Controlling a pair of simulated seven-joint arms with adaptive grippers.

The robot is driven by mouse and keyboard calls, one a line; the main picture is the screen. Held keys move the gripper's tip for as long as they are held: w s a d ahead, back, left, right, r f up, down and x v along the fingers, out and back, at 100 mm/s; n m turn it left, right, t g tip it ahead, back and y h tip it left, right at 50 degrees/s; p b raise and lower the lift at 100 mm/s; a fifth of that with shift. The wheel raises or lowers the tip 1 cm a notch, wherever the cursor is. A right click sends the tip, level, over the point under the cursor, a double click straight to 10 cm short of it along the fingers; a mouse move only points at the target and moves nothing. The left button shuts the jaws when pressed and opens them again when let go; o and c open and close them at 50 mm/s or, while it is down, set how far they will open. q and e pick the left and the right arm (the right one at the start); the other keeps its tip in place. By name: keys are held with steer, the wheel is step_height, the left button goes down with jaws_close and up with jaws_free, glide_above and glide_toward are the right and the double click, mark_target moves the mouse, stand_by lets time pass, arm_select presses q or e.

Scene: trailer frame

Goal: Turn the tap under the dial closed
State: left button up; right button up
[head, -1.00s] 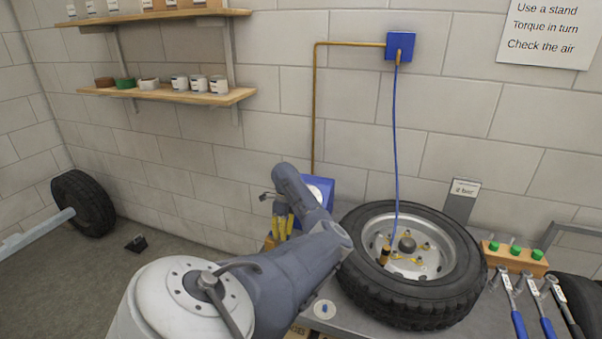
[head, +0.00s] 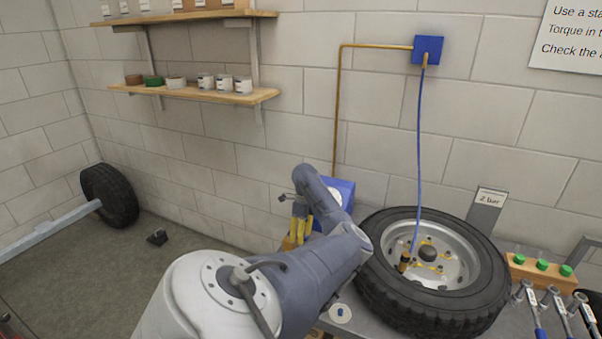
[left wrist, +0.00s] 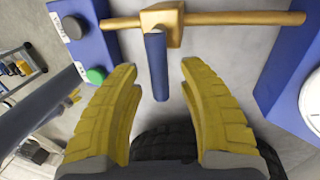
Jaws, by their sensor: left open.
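The tap (left wrist: 162,22) is a brass body on a horizontal brass pipe in the left wrist view. Its blue lever handle (left wrist: 157,68) points down the picture, roughly at right angles to the pipe. My left gripper (left wrist: 158,72) has its two yellow fingers spread, one on each side of the lever, with visible gaps. Depth between fingertips and lever is hard to judge. The white dial (left wrist: 314,103) sits on a blue box at the right edge. In the head view my left gripper (head: 303,228) is beside the blue box (head: 343,188); my arm hides the tap.
A blue panel with a green button (left wrist: 96,76) and a black button stands left of the tap. In the head view a tire (head: 440,300) lies on the bench at right, a blue hose (head: 419,150) running to it. Wrenches and a green-capped rack (head: 542,272) stand further right.

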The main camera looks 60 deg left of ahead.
arm_select(q)
step_height(320, 180, up, 12)
steer(key=w+a, duration=0.1)
steer(key=shift+w+a, duration=0.3)
steer(key=shift+w, duration=0.1)
steer(key=shift+f, duration=0.1)
stand_by(0.5)
